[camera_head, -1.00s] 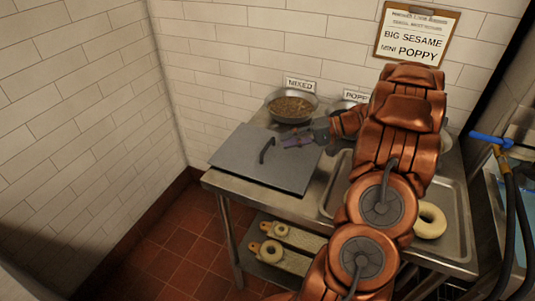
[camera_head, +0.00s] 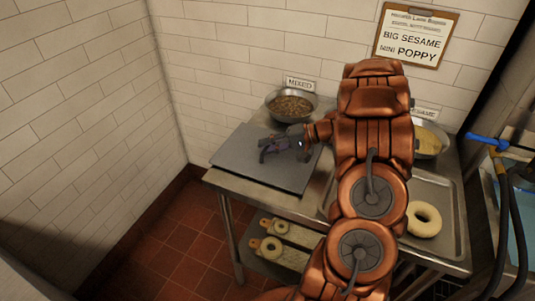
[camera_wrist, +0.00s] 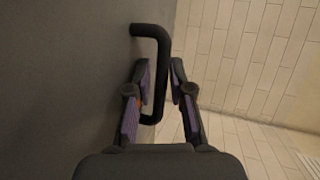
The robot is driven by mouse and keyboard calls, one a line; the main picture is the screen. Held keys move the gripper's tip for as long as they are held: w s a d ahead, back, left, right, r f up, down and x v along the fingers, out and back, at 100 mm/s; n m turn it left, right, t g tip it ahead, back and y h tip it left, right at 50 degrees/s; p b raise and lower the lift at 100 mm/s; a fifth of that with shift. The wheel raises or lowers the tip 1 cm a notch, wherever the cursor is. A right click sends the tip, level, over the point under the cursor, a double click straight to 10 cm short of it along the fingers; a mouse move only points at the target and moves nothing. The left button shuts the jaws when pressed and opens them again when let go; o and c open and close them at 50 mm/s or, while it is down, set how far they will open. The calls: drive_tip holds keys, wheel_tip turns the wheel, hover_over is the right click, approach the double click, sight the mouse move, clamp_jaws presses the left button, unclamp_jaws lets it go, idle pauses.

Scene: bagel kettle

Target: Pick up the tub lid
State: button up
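The tub lid (camera_head: 238,158) is a flat dark grey panel lying on the steel table, with a black bar handle. In the wrist view the lid's grey face (camera_wrist: 60,80) fills the left side, and the handle (camera_wrist: 162,50) stands out from it. My gripper (camera_head: 266,150) is over the middle of the lid, at the handle, which it mostly hides in the head view. In the wrist view my gripper (camera_wrist: 160,76) is open, with one purple-padded finger on each side of the handle. A gap shows at the right finger; contact at the left finger is unclear.
A bowl of mixed seeds (camera_head: 291,105) stands behind the lid, under a MIXED sign. A sesame bowl (camera_head: 430,140) and a metal tray (camera_head: 451,205) with a bagel (camera_head: 424,220) are to the right. Bagel boards (camera_head: 290,235) sit on the lower shelf. Tiled walls close off the back.

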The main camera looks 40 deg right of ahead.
clamp_jaws()
idle(0.3)
